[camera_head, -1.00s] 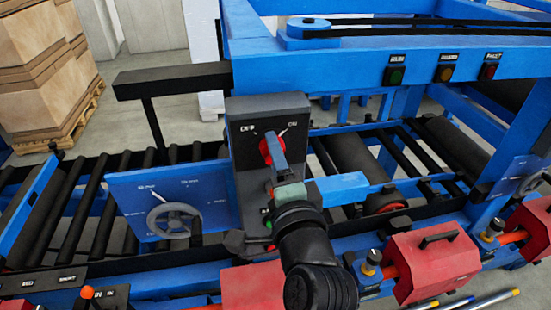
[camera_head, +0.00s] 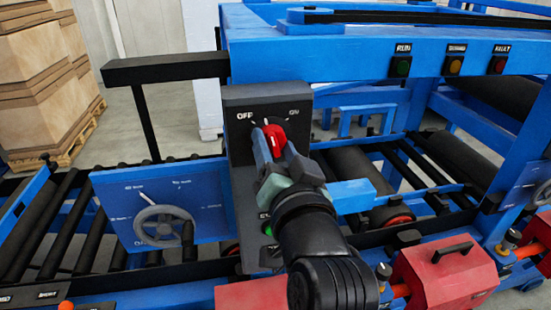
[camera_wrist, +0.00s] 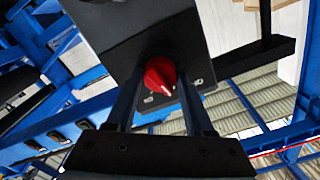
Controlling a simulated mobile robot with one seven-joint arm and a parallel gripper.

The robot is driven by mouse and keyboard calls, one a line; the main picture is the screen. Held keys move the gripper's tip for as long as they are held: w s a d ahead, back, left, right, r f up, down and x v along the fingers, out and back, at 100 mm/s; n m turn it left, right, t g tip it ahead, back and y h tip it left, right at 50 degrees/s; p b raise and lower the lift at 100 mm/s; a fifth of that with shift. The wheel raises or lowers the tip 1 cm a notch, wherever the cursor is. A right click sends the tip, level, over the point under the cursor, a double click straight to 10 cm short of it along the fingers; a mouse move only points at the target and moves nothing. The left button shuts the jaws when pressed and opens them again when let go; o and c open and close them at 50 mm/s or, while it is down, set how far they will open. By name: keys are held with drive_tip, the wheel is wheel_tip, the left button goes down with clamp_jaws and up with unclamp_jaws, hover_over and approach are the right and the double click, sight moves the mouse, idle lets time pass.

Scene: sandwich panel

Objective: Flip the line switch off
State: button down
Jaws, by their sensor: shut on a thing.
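The line switch is a red rotary knob (camera_head: 275,132) on a black box (camera_head: 237,101) with OFF at upper left and ON at upper right. In the wrist view the same knob (camera_wrist: 159,74) sits between the two fingers, its white pointer directed between the two labels. My gripper (camera_head: 272,150) reaches the knob from the front, one finger on each side, and is shut on it. The fingers hide part of the knob in the head view. They also show in the wrist view (camera_wrist: 159,88).
A blue panel with a handwheel (camera_head: 163,226) stands left of the switch box. A green button (camera_head: 267,229) is below the knob, beside my arm. A blue beam with indicator lights (camera_head: 454,66) runs above right. Red housings (camera_head: 437,275) are at lower right.

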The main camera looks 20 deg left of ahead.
drive_tip(key=n+b, duration=0.3)
drive_tip(key=n, duration=0.2)
drive_tip(key=shift+f+n+b, duration=0.15)
drive_tip(key=shift+n+b, duration=0.25)
idle(0.4)
drive_tip(key=shift+c, duration=1.4)
unclamp_jaws()
drive_tip(key=shift+s, duration=0.1)
